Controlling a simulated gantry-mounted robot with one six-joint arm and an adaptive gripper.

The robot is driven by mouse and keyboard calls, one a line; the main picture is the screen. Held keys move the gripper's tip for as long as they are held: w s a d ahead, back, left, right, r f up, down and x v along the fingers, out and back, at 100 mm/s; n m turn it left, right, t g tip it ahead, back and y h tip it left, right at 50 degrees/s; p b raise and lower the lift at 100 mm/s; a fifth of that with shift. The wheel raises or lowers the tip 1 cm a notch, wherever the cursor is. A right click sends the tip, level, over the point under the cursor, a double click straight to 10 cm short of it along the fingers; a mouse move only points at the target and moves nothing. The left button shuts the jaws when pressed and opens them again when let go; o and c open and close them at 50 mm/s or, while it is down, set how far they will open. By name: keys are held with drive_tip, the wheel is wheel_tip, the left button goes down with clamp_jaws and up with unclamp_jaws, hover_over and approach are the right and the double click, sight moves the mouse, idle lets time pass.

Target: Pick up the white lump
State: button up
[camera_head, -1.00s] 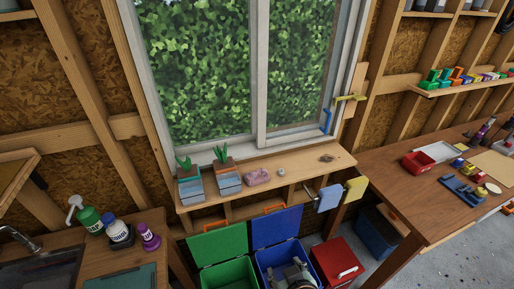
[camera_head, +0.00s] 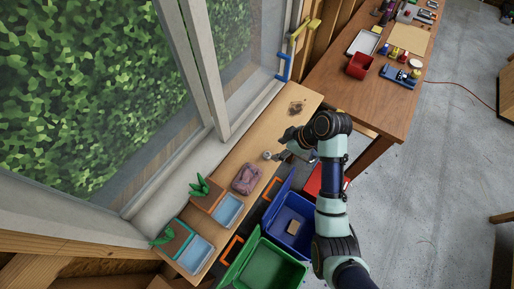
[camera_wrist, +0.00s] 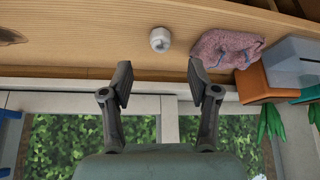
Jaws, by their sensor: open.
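The white lump (camera_wrist: 160,39) is a small, rounded piece with a darker hollow on its face. It lies on the wooden window shelf (camera_wrist: 90,45), apart from other things. In the head view the white lump (camera_head: 267,155) shows on the shelf beside my gripper (camera_head: 283,154). In the wrist view my gripper (camera_wrist: 158,82) is open and empty, its two fingers spread. The lump appears beyond the fingertips, roughly midway between them, with a gap; I see no contact.
A brown patch (camera_head: 297,107) is at the shelf's far end. The window (camera_head: 190,60) borders the shelf; blue (camera_head: 290,222) and green (camera_head: 268,262) bins stand below.

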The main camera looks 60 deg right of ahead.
sight(268, 154)
drive_tip(key=x, duration=0.7)
drive_tip(key=shift+w+f, duration=0.1)
drive_tip(key=shift+f, duration=0.05)
drive_tip(key=shift+c, duration=0.3)
drive_tip(key=c, duration=0.8)
